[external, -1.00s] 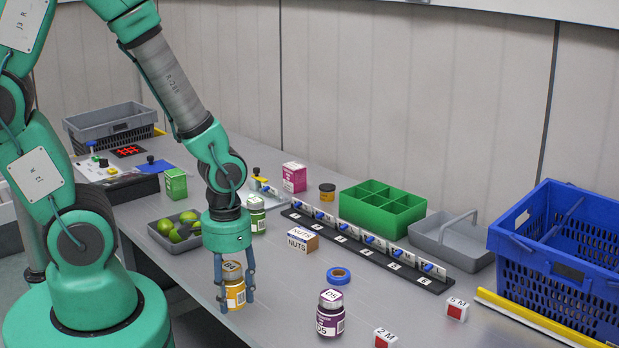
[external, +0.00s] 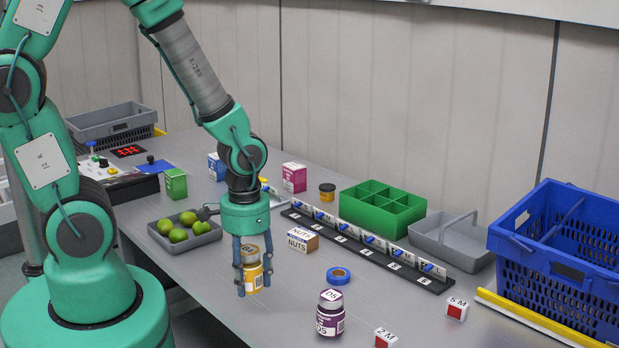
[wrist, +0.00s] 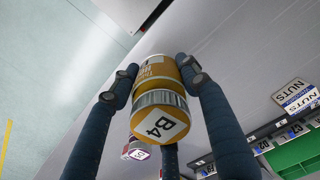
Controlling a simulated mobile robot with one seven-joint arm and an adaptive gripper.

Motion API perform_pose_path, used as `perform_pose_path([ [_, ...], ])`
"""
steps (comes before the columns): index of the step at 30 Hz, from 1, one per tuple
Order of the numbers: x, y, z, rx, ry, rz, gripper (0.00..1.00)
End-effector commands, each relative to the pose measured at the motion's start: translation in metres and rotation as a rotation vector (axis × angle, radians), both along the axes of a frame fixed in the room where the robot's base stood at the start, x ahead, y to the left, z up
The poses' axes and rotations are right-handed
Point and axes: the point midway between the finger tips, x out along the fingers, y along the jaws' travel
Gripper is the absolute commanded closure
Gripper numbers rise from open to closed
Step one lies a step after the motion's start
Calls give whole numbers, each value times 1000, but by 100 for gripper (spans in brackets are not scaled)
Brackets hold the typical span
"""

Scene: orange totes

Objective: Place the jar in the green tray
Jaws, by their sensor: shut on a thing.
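A yellow jar (external: 253,276) with a white label is between the fingers of my gripper (external: 254,287), which is shut on it. The jar looks upright, but I cannot tell exactly how far it is above the table. The green tray (external: 372,222), divided into several compartments, stands farther back and right, apart from my gripper. A green part, likely the tray (wrist: 300,152), shows at the lower right of the wrist view.
A purple jar (external: 330,315), blue tape roll (external: 338,275) and NUTS box (external: 302,240) stand right of my gripper. A black labelled strip (external: 365,250) runs before the green tray. A grey caddy (external: 450,245) and blue crate (external: 555,265) are right. A lime tray (external: 205,238) is left.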

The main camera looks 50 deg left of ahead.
Motion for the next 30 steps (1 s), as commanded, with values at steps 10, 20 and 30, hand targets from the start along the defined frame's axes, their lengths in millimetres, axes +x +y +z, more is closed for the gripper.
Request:
perform_pose_path([
  [10, 66, 2, 31, 0, 1, -13, 93],
  [20, 129, 8, 51, -1, 0, -29, 93],
  [30, 193, 19, 66, -1, -1, -45, 93],
])
